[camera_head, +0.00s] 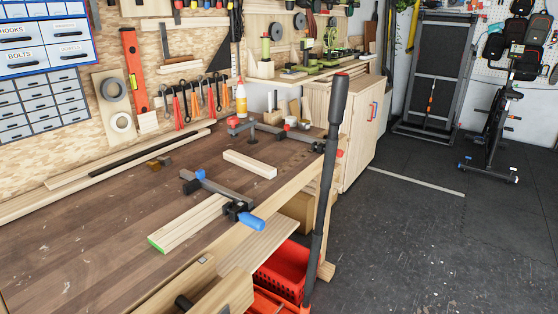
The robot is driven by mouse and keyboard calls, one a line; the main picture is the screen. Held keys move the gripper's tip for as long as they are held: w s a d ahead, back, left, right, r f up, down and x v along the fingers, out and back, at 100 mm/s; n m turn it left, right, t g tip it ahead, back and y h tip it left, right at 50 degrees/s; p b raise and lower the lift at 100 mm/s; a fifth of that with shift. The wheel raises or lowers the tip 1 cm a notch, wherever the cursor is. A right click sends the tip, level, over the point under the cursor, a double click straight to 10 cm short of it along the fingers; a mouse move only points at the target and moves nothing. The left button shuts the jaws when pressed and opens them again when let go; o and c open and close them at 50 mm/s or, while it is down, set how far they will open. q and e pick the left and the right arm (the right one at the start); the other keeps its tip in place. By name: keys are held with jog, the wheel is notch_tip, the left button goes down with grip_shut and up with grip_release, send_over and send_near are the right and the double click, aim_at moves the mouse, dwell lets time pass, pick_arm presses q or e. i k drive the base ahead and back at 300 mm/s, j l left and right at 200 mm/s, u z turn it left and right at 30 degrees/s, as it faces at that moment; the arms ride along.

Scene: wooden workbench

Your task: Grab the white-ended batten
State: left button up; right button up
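A short pale wooden batten (248,164) lies flat on the workbench (110,235), right of its middle. Its ends look pale, and I cannot tell whether one is painted white. A wider pale batten (190,222) with a green near end lies closer to the bench's front edge. A bar clamp with a blue handle (250,221) lies across or beside its far end. Neither of my grippers is in view.
Another bar clamp (275,130) lies behind the short batten. Long strips (110,172) lie along the back wall. A tall black-handled tool (328,185) stands at the bench's right front edge. A red crate (283,270) sits below. The bench's left part is clear.

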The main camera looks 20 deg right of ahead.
aim_at(263, 169)
jog(key=i+l+z, duration=0.2)
jog(key=l+u, duration=0.15)
jog(key=u, duration=0.2)
jog(key=l+u, duration=0.1)
jog(key=u, duration=0.25)
jog(key=l+u, duration=0.15)
jog(key=u, duration=0.2)
jog(key=l+u, duration=0.3)
jog(key=l, duration=0.15)
jog(key=k+l+u, duration=0.15)
jog(key=l+u, duration=0.2)
jog(key=k+l, duration=0.1)
jog(key=l, duration=0.2)
jog(key=k+l+u, duration=0.15)
jog(key=l, duration=0.5)
jog(key=k+u, duration=0.05)
